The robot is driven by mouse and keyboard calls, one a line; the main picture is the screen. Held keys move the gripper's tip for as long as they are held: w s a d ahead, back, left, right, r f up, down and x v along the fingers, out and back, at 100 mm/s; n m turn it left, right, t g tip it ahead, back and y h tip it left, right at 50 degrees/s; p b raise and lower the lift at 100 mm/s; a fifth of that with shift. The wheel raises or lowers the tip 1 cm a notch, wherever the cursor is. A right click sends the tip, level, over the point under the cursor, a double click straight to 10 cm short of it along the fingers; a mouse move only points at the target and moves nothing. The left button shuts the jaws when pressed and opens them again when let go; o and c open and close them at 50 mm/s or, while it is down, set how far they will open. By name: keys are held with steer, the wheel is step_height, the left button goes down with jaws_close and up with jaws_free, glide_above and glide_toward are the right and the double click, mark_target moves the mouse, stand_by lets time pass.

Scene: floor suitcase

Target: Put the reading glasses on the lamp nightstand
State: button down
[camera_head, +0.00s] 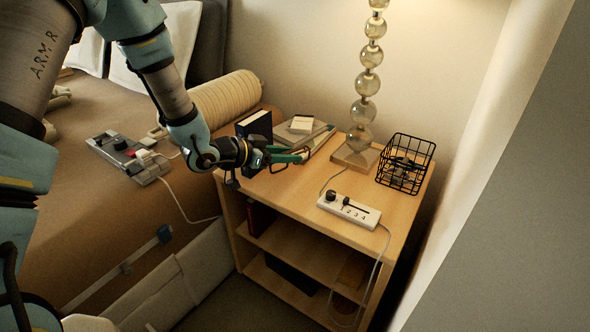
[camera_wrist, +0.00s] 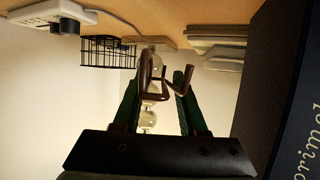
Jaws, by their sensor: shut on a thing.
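The lamp nightstand (camera_head: 395,208) is a light wooden unit with open shelves, beside the bed. The lamp (camera_head: 362,112), a column of clear glass balls on a square base, stands at its back. My gripper (camera_head: 290,157) has green fingers and hovers low over the nightstand's left part, left of the lamp. In the wrist view, my gripper (camera_wrist: 159,82) is shut on the brown-framed reading glasses (camera_wrist: 146,74), which sit between the fingertips. The nightstand top (camera_wrist: 200,12) appears at the upper edge of that view. The glasses are hard to make out in the head view.
A dark upright book (camera_head: 255,128) and a flat stack (camera_head: 302,124) are close to my gripper. A black wire basket (camera_head: 405,163) and a white numbered control box (camera_head: 348,210) with a cord stand to the right. Bare wood lies at the front left of the top.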

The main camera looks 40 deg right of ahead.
mark_target(288, 182)
steer(key=shift+f, duration=2.75)
steer(key=shift+f+b, duration=0.15)
steer(key=shift+b, duration=0.2)
steer(key=shift+c, duration=2.3)
jaws_free()
